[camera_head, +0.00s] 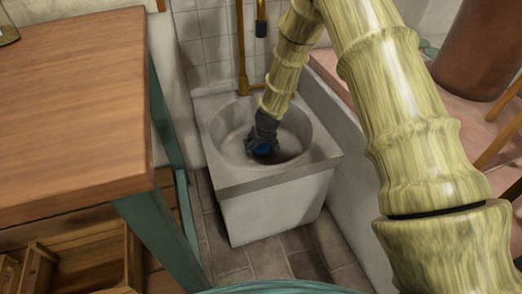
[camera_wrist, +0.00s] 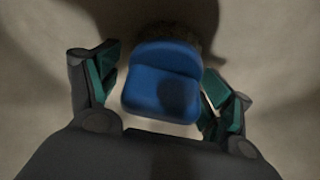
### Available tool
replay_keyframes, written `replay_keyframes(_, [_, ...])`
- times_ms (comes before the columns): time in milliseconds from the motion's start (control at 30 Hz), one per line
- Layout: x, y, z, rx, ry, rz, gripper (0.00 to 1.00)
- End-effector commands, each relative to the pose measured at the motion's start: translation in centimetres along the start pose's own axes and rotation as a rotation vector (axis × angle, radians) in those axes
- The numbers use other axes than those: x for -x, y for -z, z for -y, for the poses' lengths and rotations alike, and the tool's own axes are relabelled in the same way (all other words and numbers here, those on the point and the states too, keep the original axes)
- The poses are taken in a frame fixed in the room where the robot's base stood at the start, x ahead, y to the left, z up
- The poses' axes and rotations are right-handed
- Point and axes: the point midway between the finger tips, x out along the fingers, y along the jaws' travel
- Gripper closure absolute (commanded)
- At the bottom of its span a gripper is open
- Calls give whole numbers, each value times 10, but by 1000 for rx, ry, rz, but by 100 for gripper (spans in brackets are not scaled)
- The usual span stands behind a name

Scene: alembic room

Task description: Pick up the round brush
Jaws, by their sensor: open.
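The round brush (camera_wrist: 162,82) shows in the wrist view as a blue, rounded body with dark bristles at its far edge. It lies in the round basin of a white sink (camera_head: 237,180). In the head view only a small blue patch of the brush (camera_head: 263,150) shows below my gripper (camera_head: 262,136). In the wrist view my gripper (camera_wrist: 158,92) is open, with one green-padded finger on each side of the brush. A narrow gap shows at the left finger; the right finger is very close, and I cannot tell whether it touches.
The basin wall surrounds my gripper. A brass pipe and tap (camera_head: 241,50) rise behind the sink against white tiles. A wooden table (camera_head: 75,110) with green legs stands at the left, with wooden crates (camera_head: 80,270) below. A low wall (camera_head: 345,165) runs along the right.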

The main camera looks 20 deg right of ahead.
Motion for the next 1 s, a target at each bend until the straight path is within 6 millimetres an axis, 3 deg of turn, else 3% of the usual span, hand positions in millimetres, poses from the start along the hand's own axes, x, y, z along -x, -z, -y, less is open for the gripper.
replay_keyframes(133, [1, 1, 0, 0, 0, 0, 22])
replay_keyframes(400, [1, 0, 0, 0, 0, 0, 71])
replay_keyframes(733, [5, 2, 0, 1, 0, -1, 75])
replay_keyframes(1000, [42, 18, 1, 2, 0, -2, 75])
